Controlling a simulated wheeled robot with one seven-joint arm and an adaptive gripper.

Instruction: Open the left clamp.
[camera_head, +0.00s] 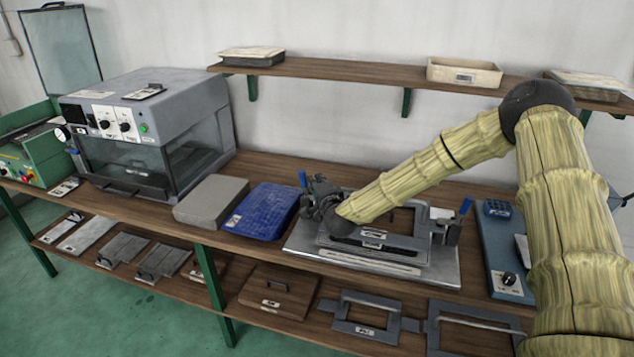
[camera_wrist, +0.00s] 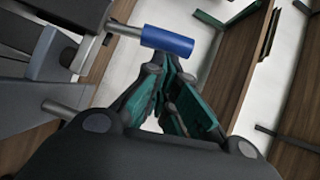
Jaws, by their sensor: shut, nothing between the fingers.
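The left clamp's blue handle (camera_head: 303,179) stands upright at the left end of the grey tray fixture (camera_head: 443,269). In the wrist view, the blue handle grip (camera_wrist: 167,41) on its metal rod is just beyond my fingertips. My gripper (camera_head: 318,184) is at the left clamp, close beside the handle. Its fingers (camera_wrist: 164,65) are shut with nothing between them. I cannot tell whether they touch the handle. The clamp's body is mostly hidden behind my gripper in the head view. The right clamp's blue handle (camera_head: 466,205) also stands up.
A blue tray (camera_head: 262,212) and a grey block (camera_head: 212,200) lie left of the fixture. A grey oven-like machine (camera_head: 150,130) stands farther left. A blue control box (camera_head: 505,260) is at the right. A wooden shelf (camera_head: 350,72) runs above the bench.

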